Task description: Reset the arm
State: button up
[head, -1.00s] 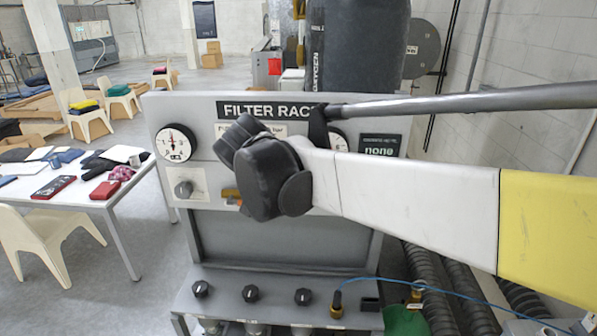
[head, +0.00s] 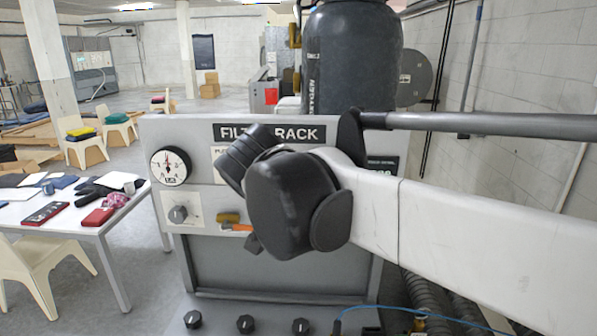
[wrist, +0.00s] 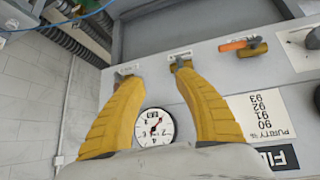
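My arm reaches in from the right in the head view, with its black wrist joint (head: 293,203) in front of the filter rack panel. In the wrist view my gripper (wrist: 151,69) has two yellow fingers spread wide apart. Nothing is between the fingertips, and they point along the grey panel face. The fingers are hidden or not distinguishable in the head view. Whether the tips touch the panel cannot be told.
The filter rack (head: 155,133) has a round gauge (head: 171,166), a knob (head: 178,214) and an orange-handled valve (head: 235,226). A dark cylinder (head: 352,55) stands behind it. A white table (head: 140,200) with several items is at left.

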jog(key=s+d+f+b, duration=0.6)
jog(key=d+f+b, duration=0.1)
jog(key=f, duration=0.5)
jog(key=s+d+f+n+y+b, duration=0.1)
jog(key=s+d+f+b, duration=0.5)
jog(key=f, duration=0.7)
jog(key=s+d+f+n+g+y+b, duration=0.1)
jog(key=s+d+f+b, duration=0.5)
jog(key=f, duration=0.6)
jog(key=shift+d+f+b, duration=0.4)
jog(key=shift+d+b, duration=0.75)
jog(key=shift+b, duration=0.1)
